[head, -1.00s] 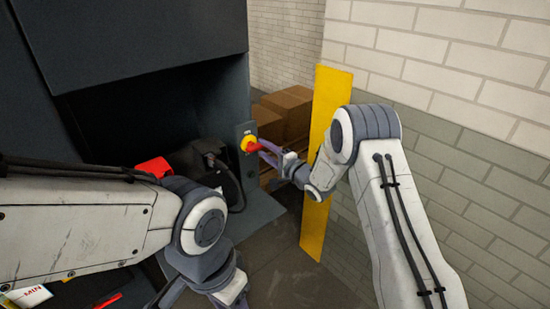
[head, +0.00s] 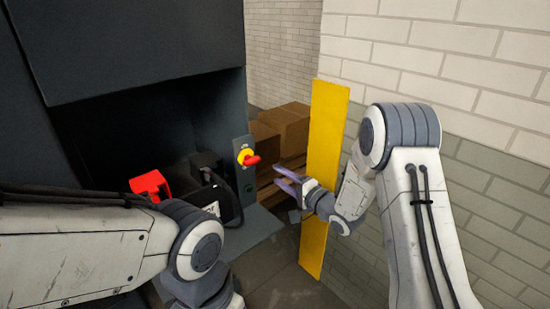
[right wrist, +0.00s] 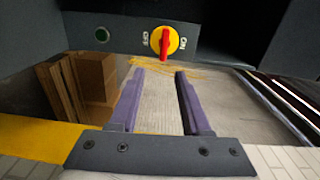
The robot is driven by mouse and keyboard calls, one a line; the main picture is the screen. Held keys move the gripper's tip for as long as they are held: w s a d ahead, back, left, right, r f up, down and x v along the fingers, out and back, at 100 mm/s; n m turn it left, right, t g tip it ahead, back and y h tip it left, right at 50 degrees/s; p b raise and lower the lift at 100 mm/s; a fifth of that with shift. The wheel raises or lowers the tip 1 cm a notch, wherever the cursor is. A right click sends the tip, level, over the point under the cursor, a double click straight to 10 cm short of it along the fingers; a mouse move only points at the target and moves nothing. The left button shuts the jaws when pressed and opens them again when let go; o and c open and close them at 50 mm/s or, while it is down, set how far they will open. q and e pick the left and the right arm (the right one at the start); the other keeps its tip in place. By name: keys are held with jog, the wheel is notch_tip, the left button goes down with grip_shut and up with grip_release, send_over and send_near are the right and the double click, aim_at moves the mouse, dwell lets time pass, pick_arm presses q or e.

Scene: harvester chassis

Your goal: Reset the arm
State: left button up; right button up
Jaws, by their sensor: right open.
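My right gripper (head: 284,181) is open and empty. Its purple fingers point left toward a red and yellow rotary switch and are apart from it.
A yellow post (head: 325,180) stands right behind my right wrist, before a brick wall (head: 490,150). Brown boxes (head: 285,127) stand behind the gripper. A red part (head: 151,185) and a black device (head: 214,195) are in the machine's opening. Open floor shows below the gripper.

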jog(key=s+a+n+g+h, duration=0.3)
jog(key=s+n, duration=0.1)
jog(key=s, duration=0.3)
jog(key=s+a+n+g+h, duration=0.3)
jog(key=s+n+h, duration=0.1)
jog(key=s+n, duration=0.15)
jog(key=s+d+r+n+g+h, duration=0.1)
jog(key=s+n+g, duration=0.7)
jog(key=s, duration=2)
jog(key=shift+s+d+r+h, duration=0.2)
jog(key=shift+s+d+h, duration=0.15)
jog(key=shift+d+h, duration=0.45)
jog(key=shift+a+n, duration=0.1)
jog(key=shift+n, duration=0.15)
